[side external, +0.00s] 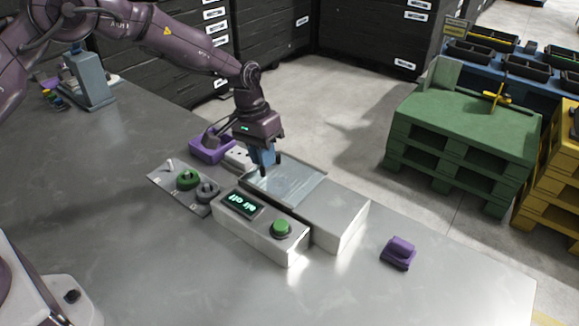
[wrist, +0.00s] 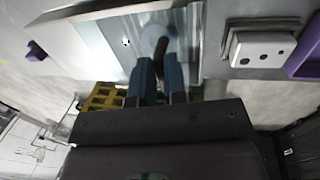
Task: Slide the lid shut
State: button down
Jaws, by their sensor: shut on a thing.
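The lid (side external: 292,186) is a pale, glassy flat panel on top of a long grey metal box (side external: 340,222). It lies over the far left part of the box, and the near right part shows a plain grey top. My gripper (side external: 265,172) points down at the lid's left end. In the wrist view its blue fingers (wrist: 157,80) are closed around a dark upright handle (wrist: 158,48) on the lid (wrist: 120,42). The fingers hide part of the handle. How far the lid covers the opening is hard to tell.
A white control box (side external: 262,228) with a lit display and green button stands close in front. A panel with knobs (side external: 187,180), a purple tray (side external: 210,150) and a white socket block (side external: 238,158) lie to the left. A purple block (side external: 398,252) sits right, with bare table around it.

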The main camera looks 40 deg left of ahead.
jog(key=shift+a, duration=1.4)
jog(key=c, duration=1.2)
grip_release()
jog(key=shift+o, duration=0.2)
jog(key=shift+d+r, duration=0.1)
notch_tip(320, 180, up, 13)
jog(key=a, duration=0.2)
jog(key=shift+a+f, duration=0.2)
jog(key=shift+a, duration=0.1)
